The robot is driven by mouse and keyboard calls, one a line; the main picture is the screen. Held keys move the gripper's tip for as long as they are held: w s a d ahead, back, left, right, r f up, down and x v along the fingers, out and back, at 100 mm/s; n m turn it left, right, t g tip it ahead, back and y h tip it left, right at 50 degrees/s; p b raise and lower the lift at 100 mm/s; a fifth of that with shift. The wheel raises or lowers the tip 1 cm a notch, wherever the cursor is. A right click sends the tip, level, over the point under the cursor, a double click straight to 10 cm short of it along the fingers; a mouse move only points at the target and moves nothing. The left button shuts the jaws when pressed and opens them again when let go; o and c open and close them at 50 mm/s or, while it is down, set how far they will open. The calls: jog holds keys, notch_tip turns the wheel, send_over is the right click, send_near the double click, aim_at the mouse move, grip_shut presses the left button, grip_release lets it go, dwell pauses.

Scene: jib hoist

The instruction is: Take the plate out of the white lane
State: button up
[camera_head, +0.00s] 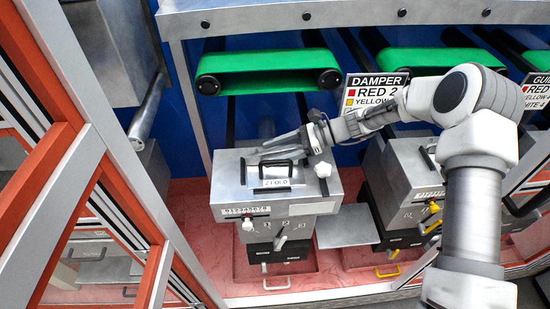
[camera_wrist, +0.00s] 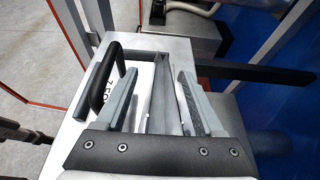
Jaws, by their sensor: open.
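My gripper (camera_head: 283,146) reaches in from the right, low over the top of a grey metal box. In the wrist view its two fingers (camera_wrist: 160,98) are spread, with a thin grey strip (camera_wrist: 163,85) between them. This may be the edge of a plate; I cannot tell whether it stands in a slot or whether a finger touches it. In the wrist view the handle (camera_wrist: 104,75) is left of the fingers. White levers (camera_head: 280,242) show on the box front; no lane is clearly marked white.
A green belt (camera_head: 268,64) hangs above. A "DAMPER" sign (camera_head: 375,90) is right of it, partly covered by my arm. A second grey box (camera_head: 400,180) with yellow levers stands at right. A grey shelf (camera_head: 343,226) lies between boxes. An orange-and-grey frame (camera_head: 100,160) bounds the left.

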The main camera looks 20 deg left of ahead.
grip_shut()
dwell(0.3)
jog(key=shift+r, duration=0.15)
